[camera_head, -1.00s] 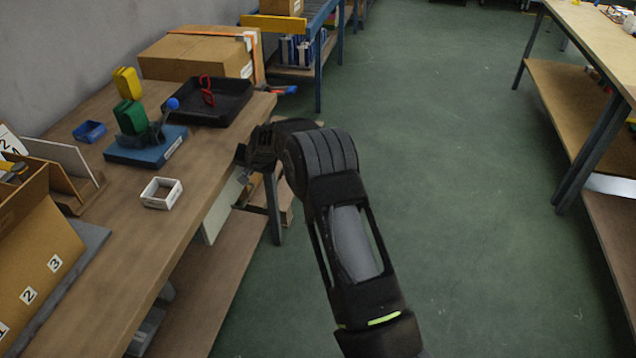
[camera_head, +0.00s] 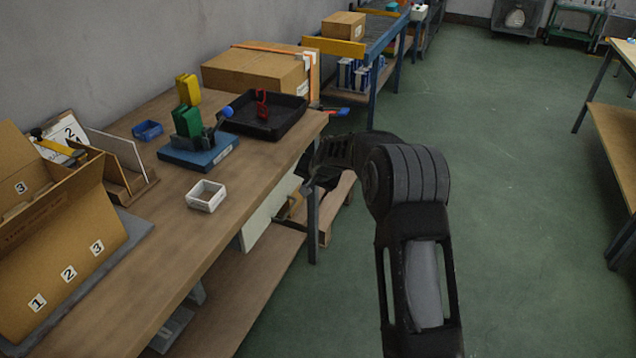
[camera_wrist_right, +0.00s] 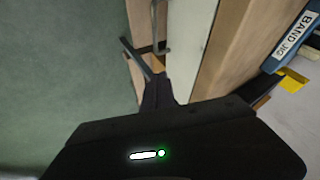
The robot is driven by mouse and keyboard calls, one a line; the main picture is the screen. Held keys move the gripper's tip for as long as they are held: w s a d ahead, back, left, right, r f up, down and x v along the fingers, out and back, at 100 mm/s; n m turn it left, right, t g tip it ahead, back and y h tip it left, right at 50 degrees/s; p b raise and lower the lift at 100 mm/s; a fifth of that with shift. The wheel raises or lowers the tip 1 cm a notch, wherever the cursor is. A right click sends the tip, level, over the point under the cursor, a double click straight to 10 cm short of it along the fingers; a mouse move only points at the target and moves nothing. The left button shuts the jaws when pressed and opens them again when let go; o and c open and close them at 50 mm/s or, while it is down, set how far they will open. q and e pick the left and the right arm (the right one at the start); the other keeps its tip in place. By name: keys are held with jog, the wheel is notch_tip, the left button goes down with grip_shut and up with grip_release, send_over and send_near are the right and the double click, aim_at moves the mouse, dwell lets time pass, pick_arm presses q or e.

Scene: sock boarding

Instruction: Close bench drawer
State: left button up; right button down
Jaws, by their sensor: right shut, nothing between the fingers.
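The bench drawer's pale front (camera_head: 268,212) shows under the bench's front edge in the head view. In the right wrist view the pale front (camera_wrist_right: 191,55) runs beside the brown bench top, with a grey bar handle (camera_wrist_right: 155,28) in front of it. I see no clear gap between front and bench, but my gripper and arm hide part of that area. My right gripper (camera_head: 310,170) is shut and empty beside the bench's front edge, near the drawer's far end. Its dark fingers (camera_wrist_right: 158,92) point toward the drawer front; contact cannot be told. My left gripper is out of view.
The bench top (camera_head: 240,190) carries a white tray (camera_head: 206,196), a blue jig (camera_head: 198,155), a black tray (camera_head: 285,128) and cardboard boxes. A lower shelf (camera_head: 235,290) lies below the drawer. Green floor (camera_head: 510,220) to the right is clear.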

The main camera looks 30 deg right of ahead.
jog(key=v, duration=0.5)
jog(key=shift+s, duration=0.15)
jog(key=shift+d, duration=0.1)
jog(key=s+a+f+n+g+y, duration=0.1)
jog(key=s+a+f+n, duration=0.2)
jog(key=s+a+f, duration=0.45)
jog(key=s+a+f+n+g, duration=0.15)
jog(key=s+a+f, duration=0.25)
jog(key=a+f, duration=0.55)
jog(key=s+a+f+n+g+y+p, duration=0.1)
jog(key=s+a+f, duration=0.2)
jog(key=s, duration=0.6)
jog(key=s+a+f+n+g+y, duration=0.1)
jog(key=s+a+f, duration=0.2)
jog(key=s+a, duration=0.5)
jog(key=s+a+f+n+g+y+p, duration=0.1)
jog(key=s+a, duration=0.4)
jog(key=s, duration=0.5)
jog(key=shift+s+a+f+g+y+p, duration=0.35)
jog(key=shift+f+g, duration=0.2)
jog(key=shift+f, duration=0.45)
